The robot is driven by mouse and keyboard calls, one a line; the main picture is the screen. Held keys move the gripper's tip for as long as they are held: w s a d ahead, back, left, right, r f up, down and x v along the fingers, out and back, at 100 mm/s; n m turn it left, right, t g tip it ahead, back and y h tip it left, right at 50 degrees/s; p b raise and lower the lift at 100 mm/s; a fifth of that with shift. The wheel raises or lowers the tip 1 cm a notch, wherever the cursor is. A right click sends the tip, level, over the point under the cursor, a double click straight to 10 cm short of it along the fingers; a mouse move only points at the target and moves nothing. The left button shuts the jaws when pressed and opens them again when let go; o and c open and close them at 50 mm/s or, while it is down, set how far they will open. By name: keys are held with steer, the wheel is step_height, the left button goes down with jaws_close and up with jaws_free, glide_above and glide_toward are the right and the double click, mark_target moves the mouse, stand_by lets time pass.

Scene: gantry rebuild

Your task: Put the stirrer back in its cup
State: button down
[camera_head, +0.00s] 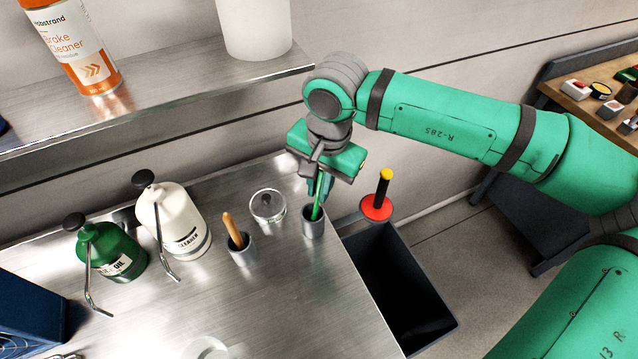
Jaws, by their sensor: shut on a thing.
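The green stirrer (318,200) is a thin stick pointing down from my gripper (321,183), which is shut on its upper part. Its lower end shows at the mouth of a small grey cup (313,228) near the right edge of the metal bench. The lower tip seems to be inside the rim, but how deep it sits cannot be told. My gripper is just above the cup, and its fingertips are partly hidden by its body.
Another grey cup (242,256) holds a wooden handle (233,231). A dark bin (440,335) and a red disc with a black handle (377,208) are at right.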

steer(key=shift+a, duration=0.1)
steer(key=c, duration=1.7)
jaws_free()
steer(key=shift+w, duration=0.1)
steer(key=r, duration=0.7)
steer(key=s+d+r, duration=0.1)
steer(key=r, duration=0.2)
steer(key=shift+r, duration=0.35)
steer(key=shift+a, duration=0.1)
